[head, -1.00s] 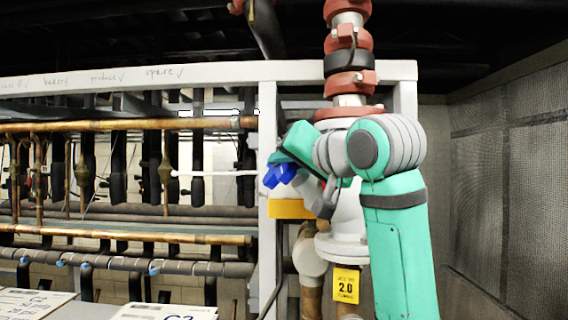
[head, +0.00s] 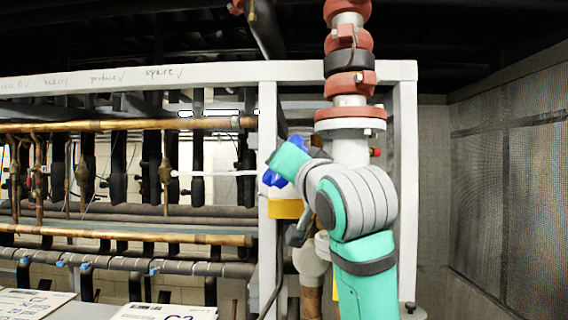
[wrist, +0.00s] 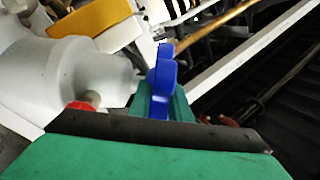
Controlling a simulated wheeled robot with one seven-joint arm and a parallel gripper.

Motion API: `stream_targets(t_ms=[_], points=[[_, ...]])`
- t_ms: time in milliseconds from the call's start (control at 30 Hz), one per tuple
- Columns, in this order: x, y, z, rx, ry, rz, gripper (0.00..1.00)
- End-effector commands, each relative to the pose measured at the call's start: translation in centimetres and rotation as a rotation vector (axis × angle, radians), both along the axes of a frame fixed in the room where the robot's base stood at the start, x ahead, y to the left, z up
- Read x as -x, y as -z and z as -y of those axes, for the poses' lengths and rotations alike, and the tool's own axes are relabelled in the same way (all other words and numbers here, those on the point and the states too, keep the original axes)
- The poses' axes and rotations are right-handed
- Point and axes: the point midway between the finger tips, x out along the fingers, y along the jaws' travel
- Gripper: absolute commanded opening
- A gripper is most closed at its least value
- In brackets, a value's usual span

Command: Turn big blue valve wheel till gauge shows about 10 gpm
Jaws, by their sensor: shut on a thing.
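The blue valve wheel (head: 272,178) shows in the head view beside the white rack post, partly hidden behind my gripper. In the wrist view the blue wheel (wrist: 162,82) stands edge-on at the jaws. My gripper (wrist: 160,100) is shut on the wheel's rim; its fingers are mostly hidden. In the head view my gripper (head: 284,168) reaches the wheel from the right. A yellow part (head: 286,209) sits just below the wheel and also shows in the wrist view (wrist: 95,28). I cannot make out a gauge face or a reading.
A white vertical pipe (head: 350,150) with red couplings stands behind my arm. The white rack post (head: 268,240) is close left of the wheel. Copper and black pipes (head: 120,125) fill the left. A mesh wall (head: 510,190) is at the right, with some open floor before it.

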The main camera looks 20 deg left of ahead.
Motion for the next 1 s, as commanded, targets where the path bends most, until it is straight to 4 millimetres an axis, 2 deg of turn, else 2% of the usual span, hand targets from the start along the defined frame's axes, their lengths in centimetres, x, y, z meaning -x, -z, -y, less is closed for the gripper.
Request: stream_targets(t_ms=[33,67,100,400,533,1000], points=[[0.0,-0.1,0.0,-0.001,0.001,0.001,0.0],[0.0,-0.1,0.0,-0.001,0.001,0.001,0.2],[0.0,-0.1,0.1,-0.001,0.001,0.001,0.25],[0.1,0.0,0.1,0.0,0.0,0.0,0.25],[0.7,0.1,0.6,-0.001,0.001,0.001,0.25],[7.0,1.5,5.5,-0.001,0.002,0.002,0.25]])
